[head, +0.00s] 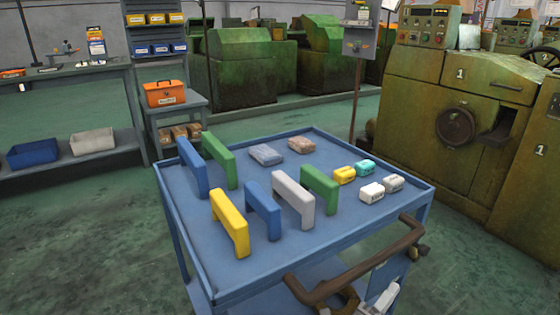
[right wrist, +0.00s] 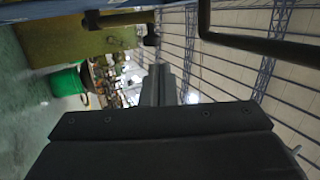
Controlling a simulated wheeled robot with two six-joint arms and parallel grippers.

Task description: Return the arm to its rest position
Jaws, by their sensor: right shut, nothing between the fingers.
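My right gripper (head: 374,302) shows only in part at the bottom edge of the head view, low beside the cart's brown push handle (head: 365,262). In the right wrist view its dark fingers (right wrist: 159,82) are closed together with nothing between them. That view is turned on its side and shows the hall and roof beams beyond the fingers. My left gripper is in neither view.
A blue cart (head: 200,252) holds several coloured handle-shaped blocks, including a yellow one (head: 229,222), and small boxes. A green machine (head: 455,126) stands at right, a grey shelf (head: 66,76) at left. Floor (head: 80,235) left of the cart is clear.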

